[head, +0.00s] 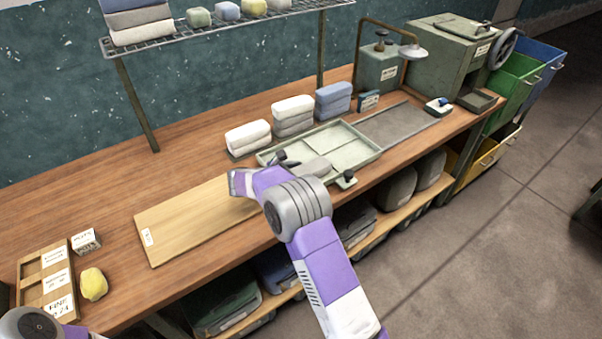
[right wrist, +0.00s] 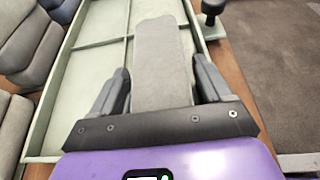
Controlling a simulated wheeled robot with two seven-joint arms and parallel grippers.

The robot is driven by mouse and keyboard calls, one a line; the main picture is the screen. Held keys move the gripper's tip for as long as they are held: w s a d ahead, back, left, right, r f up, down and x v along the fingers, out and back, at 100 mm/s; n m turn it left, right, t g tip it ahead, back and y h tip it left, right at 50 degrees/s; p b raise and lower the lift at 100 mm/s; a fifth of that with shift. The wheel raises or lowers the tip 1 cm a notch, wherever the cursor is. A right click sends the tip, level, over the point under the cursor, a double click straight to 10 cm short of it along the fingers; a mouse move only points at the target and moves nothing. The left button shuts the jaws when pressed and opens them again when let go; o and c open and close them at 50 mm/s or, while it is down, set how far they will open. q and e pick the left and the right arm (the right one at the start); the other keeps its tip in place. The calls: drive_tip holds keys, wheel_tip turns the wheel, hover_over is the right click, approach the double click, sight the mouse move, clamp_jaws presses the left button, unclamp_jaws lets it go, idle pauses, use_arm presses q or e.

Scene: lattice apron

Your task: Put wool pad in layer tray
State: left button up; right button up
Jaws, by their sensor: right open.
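The layer tray (head: 352,138) is a shallow pale green tray with thin dividers on the bench; it also fills much of the right wrist view (right wrist: 96,57). The wool pad (right wrist: 160,45) is a flat grey strip between the fingers of my right gripper (right wrist: 161,70). It appears to lie in the right-hand part of the tray, between a divider and the side wall; its near end is hidden by the gripper. In the head view, the pad (head: 318,166) shows at the tray's near side, by my right gripper (head: 298,165). That gripper is open. My left gripper is out of view.
Stacks of white, grey and blue pads (head: 292,115) stand behind the tray. A wooden board (head: 180,222) lies left of it and a dark mat (head: 395,130) right. A black knob (right wrist: 212,8) stands at the tray's edge. A wire shelf (head: 225,30) hangs above.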

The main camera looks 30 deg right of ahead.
drive_tip(key=shift+r, duration=0.15)
drive_tip(key=shift+a+r, duration=0.15)
drive_tip(key=shift+a, duration=0.15)
drive_tip(key=p+v, duration=0.2)
drive_tip(key=v, duration=0.9)
drive_tip(key=shift+a+p, duration=0.15)
drive_tip(key=shift+p, duration=0.15)
drive_tip(key=shift+r, duration=0.15)
